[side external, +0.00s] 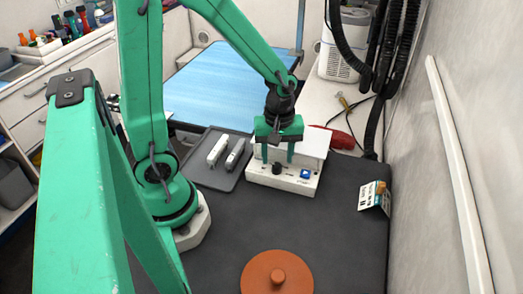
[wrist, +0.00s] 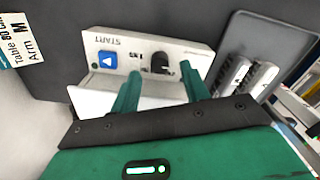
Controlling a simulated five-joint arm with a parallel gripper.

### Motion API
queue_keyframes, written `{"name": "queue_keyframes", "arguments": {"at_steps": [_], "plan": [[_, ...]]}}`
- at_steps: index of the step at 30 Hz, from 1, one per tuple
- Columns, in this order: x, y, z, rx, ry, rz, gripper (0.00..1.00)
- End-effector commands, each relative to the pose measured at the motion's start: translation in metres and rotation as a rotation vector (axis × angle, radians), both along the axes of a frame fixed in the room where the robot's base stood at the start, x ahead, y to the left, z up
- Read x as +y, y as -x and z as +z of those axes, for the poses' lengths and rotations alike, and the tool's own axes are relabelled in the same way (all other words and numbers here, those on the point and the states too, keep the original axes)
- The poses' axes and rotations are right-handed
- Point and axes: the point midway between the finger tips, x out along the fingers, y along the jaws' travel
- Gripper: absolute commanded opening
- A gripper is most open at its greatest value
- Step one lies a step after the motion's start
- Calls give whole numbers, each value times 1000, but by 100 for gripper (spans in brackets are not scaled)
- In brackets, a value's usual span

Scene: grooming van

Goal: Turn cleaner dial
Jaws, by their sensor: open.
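The cleaner is a white box (side external: 306,187) with a control face, on the dark mat below my gripper. Its black dial (side external: 277,168) sits on that face, left of a blue button (side external: 305,174). In the wrist view the dial (wrist: 159,63) shows between the tips of my two green fingers, with the blue button (wrist: 108,60) to its left. My gripper (side external: 278,160) is open over the cleaner and points down. The fingers (wrist: 160,69) are apart on either side of the dial; I cannot tell whether either touches it.
A grey tray (side external: 226,183) with two white-and-grey clippers lies left of the cleaner. A red object (side external: 340,138) is behind it. A small printed card (side external: 370,197) stands at right, and a round brown lidded thing (side external: 262,283) is in front. The mat between is clear.

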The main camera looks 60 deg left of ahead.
Motion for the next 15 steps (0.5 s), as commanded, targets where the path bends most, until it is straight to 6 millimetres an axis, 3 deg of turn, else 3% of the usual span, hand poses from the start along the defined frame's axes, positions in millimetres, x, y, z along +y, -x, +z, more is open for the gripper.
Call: {"name": "queue_keyframes", "arguments": {"at_steps": [6,15], "plan": [[0,0,-20,1,1,0,46],[0,0,-30,0,0,0,46]]}}
